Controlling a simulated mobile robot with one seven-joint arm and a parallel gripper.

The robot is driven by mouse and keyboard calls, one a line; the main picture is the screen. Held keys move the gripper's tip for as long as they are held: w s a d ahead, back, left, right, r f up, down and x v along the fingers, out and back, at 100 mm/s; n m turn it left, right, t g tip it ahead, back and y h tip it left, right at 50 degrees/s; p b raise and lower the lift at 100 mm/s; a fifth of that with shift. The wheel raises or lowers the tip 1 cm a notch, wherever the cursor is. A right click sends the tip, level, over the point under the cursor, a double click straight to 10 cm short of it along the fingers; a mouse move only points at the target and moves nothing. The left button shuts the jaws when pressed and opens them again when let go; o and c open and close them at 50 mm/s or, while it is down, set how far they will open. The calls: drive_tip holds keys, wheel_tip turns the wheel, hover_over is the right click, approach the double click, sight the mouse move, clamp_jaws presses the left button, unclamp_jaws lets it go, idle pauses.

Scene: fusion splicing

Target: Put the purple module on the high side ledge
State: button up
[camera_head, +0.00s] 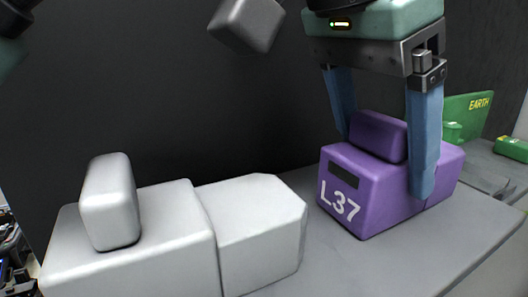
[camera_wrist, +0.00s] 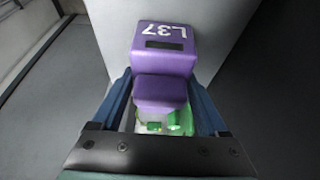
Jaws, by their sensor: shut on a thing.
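The purple module (camera_head: 352,203), marked L37, is at the right in the head view, with a raised purple grip block on its top. My gripper (camera_head: 385,165) comes down from above, with one blue finger on each side of that block. In the wrist view the module (camera_wrist: 166,62) lies between the two blue fingers of my gripper (camera_wrist: 165,100), its label at the far end. The module is upright over the grey ledge (camera_head: 320,255). Whether its underside touches the ledge I cannot tell. Part of the module's right side is hidden behind a finger.
A white module (camera_head: 130,240) with a raised block stands on the ledge at the left. A green module (camera_head: 468,115) marked EARTH and another green piece (camera_head: 512,149) are at the far right. A dark wall (camera_head: 150,90) rises behind. Bare ledge shows in front of the purple module.

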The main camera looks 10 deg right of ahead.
drive_tip(key=shift+w, duration=0.15)
drive_tip(key=shift+f, duration=0.1)
drive_tip(key=o, duration=1.5)
drive_tip(key=p+v, duration=0.4)
drive_tip(key=v, duration=0.8)
